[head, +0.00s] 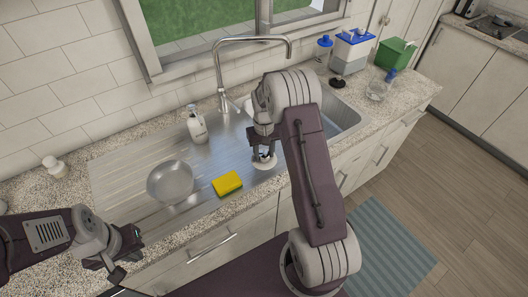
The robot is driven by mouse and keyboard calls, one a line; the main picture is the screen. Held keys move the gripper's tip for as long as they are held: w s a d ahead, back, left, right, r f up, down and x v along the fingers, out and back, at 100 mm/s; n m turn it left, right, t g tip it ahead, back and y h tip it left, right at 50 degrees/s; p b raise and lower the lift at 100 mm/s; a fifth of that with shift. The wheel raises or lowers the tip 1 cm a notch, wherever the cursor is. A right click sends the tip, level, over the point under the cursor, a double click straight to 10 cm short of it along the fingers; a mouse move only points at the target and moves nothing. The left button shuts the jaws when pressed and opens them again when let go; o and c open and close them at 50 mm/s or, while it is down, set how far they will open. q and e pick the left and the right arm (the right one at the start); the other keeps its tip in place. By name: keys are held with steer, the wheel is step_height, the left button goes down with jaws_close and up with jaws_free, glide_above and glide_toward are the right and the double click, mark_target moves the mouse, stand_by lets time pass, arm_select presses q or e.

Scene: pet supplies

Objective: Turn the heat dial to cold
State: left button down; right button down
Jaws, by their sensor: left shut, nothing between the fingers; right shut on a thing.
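My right gripper (263,146) points down over the front of the steel sink unit, right of the yellow sponge. It is shut on a pale round piece (264,162) low on the steel. This piece may be the heat dial, but no markings are readable and my gripper and arm hide part of it. I cannot tell which way it is turned. My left gripper (117,275) is shut and empty at the counter's front edge, lower left.
A metal bowl (170,182) and yellow sponge (227,184) lie on the drainboard. A soap bottle (197,125) stands behind, left of the tall faucet (218,75). A blue-lidded container (352,50), green box (394,54) and clear bottle (380,87) stand right of the basin.

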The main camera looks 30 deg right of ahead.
mark_target(264, 154)
stand_by(0.5)
steer(key=c, duration=0.8)
jaws_free()
steer(key=shift+c, duration=0.2)
steer(key=shift+r, duration=0.1)
step_height(264, 154, up, 9)
steer(key=shift+b, duration=0.4)
